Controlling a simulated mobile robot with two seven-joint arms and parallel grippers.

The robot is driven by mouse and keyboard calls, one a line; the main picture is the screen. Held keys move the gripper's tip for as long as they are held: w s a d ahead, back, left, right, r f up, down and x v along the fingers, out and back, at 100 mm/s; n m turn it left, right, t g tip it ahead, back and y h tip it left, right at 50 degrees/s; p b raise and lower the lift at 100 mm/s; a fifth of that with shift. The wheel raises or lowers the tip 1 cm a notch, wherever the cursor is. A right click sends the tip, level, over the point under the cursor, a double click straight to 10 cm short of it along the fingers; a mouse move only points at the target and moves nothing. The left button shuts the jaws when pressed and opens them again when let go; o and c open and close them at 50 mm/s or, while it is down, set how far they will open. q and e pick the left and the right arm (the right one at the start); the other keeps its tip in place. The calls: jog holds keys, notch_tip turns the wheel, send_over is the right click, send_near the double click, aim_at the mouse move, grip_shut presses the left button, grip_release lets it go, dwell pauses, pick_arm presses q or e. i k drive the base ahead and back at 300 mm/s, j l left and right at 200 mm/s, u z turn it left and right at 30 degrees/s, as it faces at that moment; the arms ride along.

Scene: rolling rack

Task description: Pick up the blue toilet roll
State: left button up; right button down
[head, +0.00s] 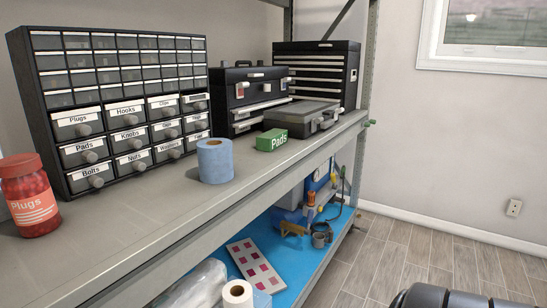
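The blue toilet roll (215,163) stands upright on the grey upper shelf (150,208) of the rack, close to the shelf's front edge. Its top hole faces up, and nothing covers it from this side. It stands in front of the drawer cabinet and left of the green Pads box. Neither of my grippers is in the head view, and nothing is touching the roll.
A drawer cabinet (120,85), black toolboxes (250,93) and a flat grey case (303,114) stand behind. The green Pads box (272,140) and red Plugs jar (29,195) flank the roll. A white roll (238,294) sits below.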

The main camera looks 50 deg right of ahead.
aim_at(214, 156)
jog(key=k+j+z, duration=0.1)
jog(key=z, duration=1.25)
jog(key=u, duration=0.3)
jog(key=i+l+u, duration=0.15)
jog(key=l+u, duration=0.25)
jog(key=i+l+u, duration=0.1)
jog(key=u, duration=0.25)
jog(key=l+u, duration=0.75)
jog(key=l, duration=0.1)
